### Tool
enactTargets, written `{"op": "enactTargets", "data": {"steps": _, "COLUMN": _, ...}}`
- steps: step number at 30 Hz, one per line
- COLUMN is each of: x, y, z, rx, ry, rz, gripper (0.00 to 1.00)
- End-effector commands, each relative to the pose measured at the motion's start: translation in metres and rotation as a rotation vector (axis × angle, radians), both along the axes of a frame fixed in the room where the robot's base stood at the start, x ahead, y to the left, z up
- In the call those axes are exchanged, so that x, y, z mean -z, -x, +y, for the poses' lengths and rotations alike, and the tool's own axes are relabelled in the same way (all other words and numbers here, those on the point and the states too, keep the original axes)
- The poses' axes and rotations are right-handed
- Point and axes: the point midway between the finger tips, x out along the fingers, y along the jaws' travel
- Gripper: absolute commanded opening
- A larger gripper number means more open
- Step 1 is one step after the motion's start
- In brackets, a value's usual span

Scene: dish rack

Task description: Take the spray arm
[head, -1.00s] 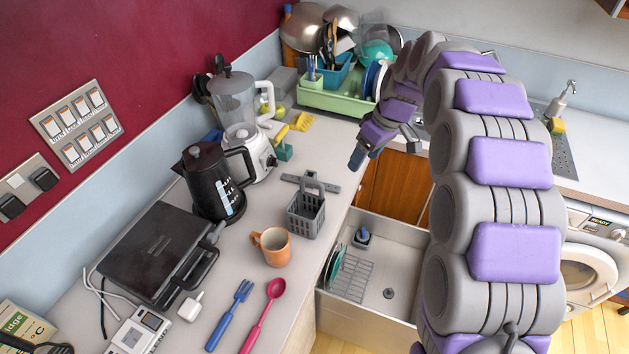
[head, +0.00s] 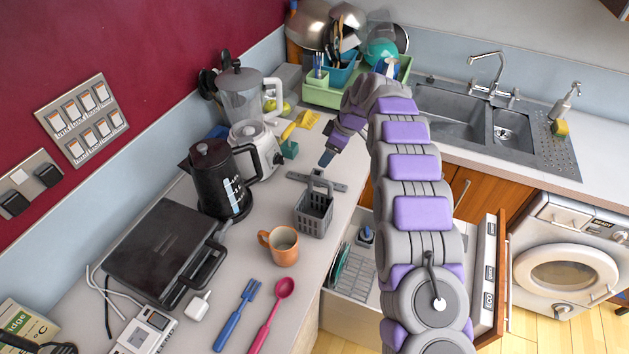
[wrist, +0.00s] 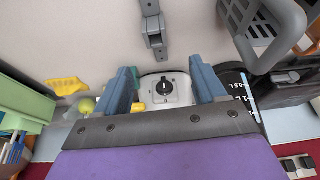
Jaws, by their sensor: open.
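The spray arm (head: 299,177) is a flat grey bar lying on the worktop, just behind the grey cutlery basket (head: 314,213). The basket's handle partly overlaps it in the head view. My gripper (head: 327,158) is above the worktop, just behind and above the spray arm. In the wrist view, the spray arm (wrist: 154,30) lies at the top centre, beyond my two blue fingers (wrist: 165,82). The fingers are spread apart with nothing between them that they touch. The basket (wrist: 262,28) shows at the upper right of the wrist view.
A white blender (head: 245,125) and black kettle (head: 218,180) stand left of the spray arm. An orange mug (head: 280,247) is in front of the basket. A green dish rack (head: 325,95) stands behind. An open drawer (head: 352,297) is below the worktop's right edge.

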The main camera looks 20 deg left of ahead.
Motion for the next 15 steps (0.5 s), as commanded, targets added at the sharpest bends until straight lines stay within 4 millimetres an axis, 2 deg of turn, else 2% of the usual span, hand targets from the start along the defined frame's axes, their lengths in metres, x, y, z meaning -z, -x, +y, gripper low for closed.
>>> {"op": "enactTargets", "data": {"steps": 1, "x": 0.012, "y": 0.000, "z": 0.001, "rx": 0.001, "ry": -0.001, "rz": 0.003, "gripper": 0.70}}
{"op": "enactTargets", "data": {"steps": 9, "x": 0.059, "y": -0.001, "z": 0.012, "rx": 0.003, "ry": -0.009, "rz": 0.006, "gripper": 0.70}}
{"op": "enactTargets", "data": {"steps": 15, "x": 0.077, "y": -0.003, "z": 0.026, "rx": 0.004, "ry": -0.005, "rz": -0.002, "gripper": 0.70}}
